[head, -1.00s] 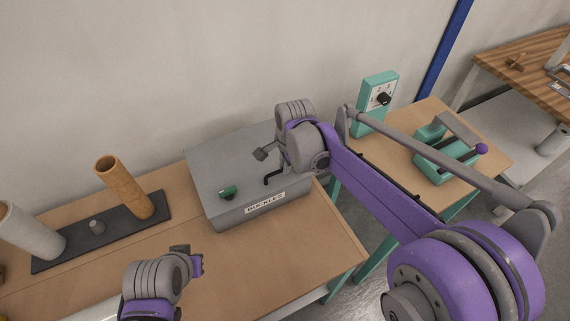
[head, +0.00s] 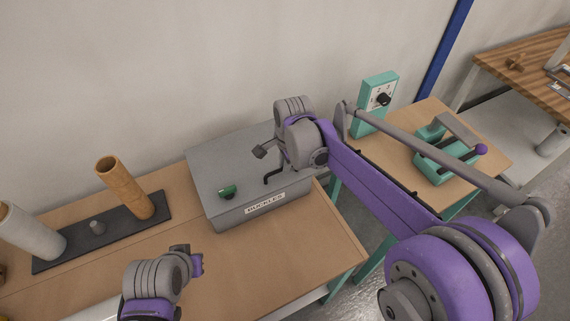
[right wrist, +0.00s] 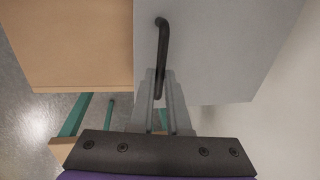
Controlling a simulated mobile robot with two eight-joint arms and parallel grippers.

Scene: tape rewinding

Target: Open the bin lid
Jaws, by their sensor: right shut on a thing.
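The grey bin (head: 230,209) labelled BUCKLES stands on the wooden table, and its flat grey lid (head: 215,165) lies down on it. A dark bent handle (head: 271,177) is on the right part of the lid. In the right wrist view the handle (right wrist: 162,40) runs down between my right gripper's fingers (right wrist: 161,88), which are shut on it. In the head view my right gripper (head: 265,165) is over the lid, partly hidden by its own wrist. My left gripper (head: 190,256) is in front of the bin, apart from it; its jaws do not show clearly.
To the left, a dark base (head: 60,257) bears a brown tube (head: 125,188) and a grey tube (head: 28,232). A teal device (head: 447,165) and a control box (head: 376,103) are on the right.

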